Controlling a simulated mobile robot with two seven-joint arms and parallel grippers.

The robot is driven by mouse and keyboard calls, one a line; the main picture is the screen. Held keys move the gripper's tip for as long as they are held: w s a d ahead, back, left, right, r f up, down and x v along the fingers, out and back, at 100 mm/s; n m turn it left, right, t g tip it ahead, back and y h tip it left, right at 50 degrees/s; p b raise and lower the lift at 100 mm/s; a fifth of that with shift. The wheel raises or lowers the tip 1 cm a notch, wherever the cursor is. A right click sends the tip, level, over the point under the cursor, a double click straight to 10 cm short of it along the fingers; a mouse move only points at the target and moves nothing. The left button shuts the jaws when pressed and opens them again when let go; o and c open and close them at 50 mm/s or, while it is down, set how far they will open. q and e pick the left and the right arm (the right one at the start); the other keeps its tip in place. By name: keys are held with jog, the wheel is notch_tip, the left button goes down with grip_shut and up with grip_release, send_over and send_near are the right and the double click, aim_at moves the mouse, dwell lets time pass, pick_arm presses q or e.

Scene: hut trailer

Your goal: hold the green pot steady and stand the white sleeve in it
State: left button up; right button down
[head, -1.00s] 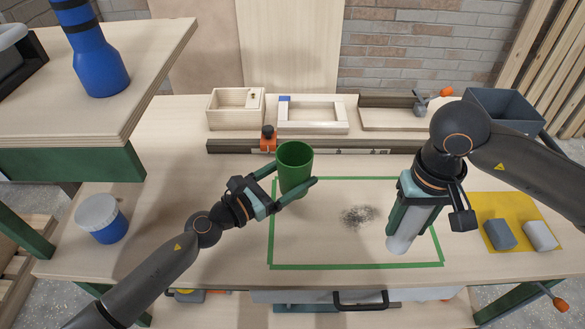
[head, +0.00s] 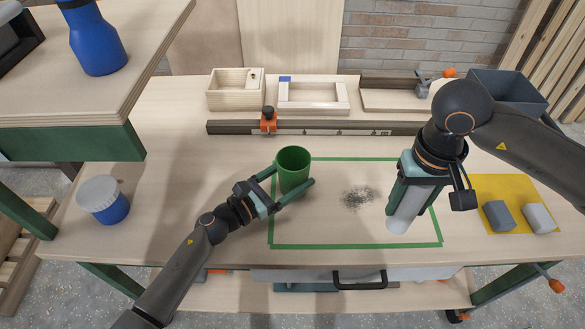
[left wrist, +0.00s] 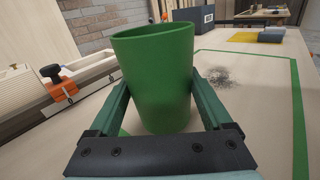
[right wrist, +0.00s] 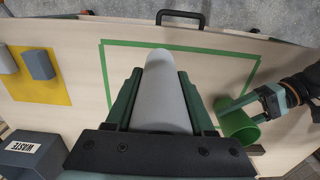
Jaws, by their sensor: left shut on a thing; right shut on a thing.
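The green pot (head: 293,172) is at the left edge of the taped area, opening up. My left gripper (head: 294,183) is shut on it, one finger on each side. In the left wrist view the pot (left wrist: 158,80) fills the space between the fingers, its base near the tabletop; I cannot tell if it touches. My right gripper (head: 412,190) is shut on the white sleeve (head: 405,213), which points down and slightly tilted, right of the pot and apart from it. The sleeve also shows in the right wrist view (right wrist: 162,95). The pot's inside is mostly hidden.
Green tape (head: 350,245) frames a dark speckled patch (head: 358,197). A yellow mat (head: 500,190) with two grey blocks lies at the right. A rail with an orange clamp (head: 268,122) and wooden trays stand behind. A blue-and-white tub (head: 104,200) stands at left.

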pick_arm(q)
jog(key=shift+f, duration=0.15)
jog(key=shift+f, duration=0.35)
jog(key=shift+f, duration=0.15)
dwell(0.8)
jog(key=o, duration=1.1)
jog(key=shift+o, duration=0.2)
jog(key=c, duration=1.1)
jog(key=shift+c, duration=0.2)
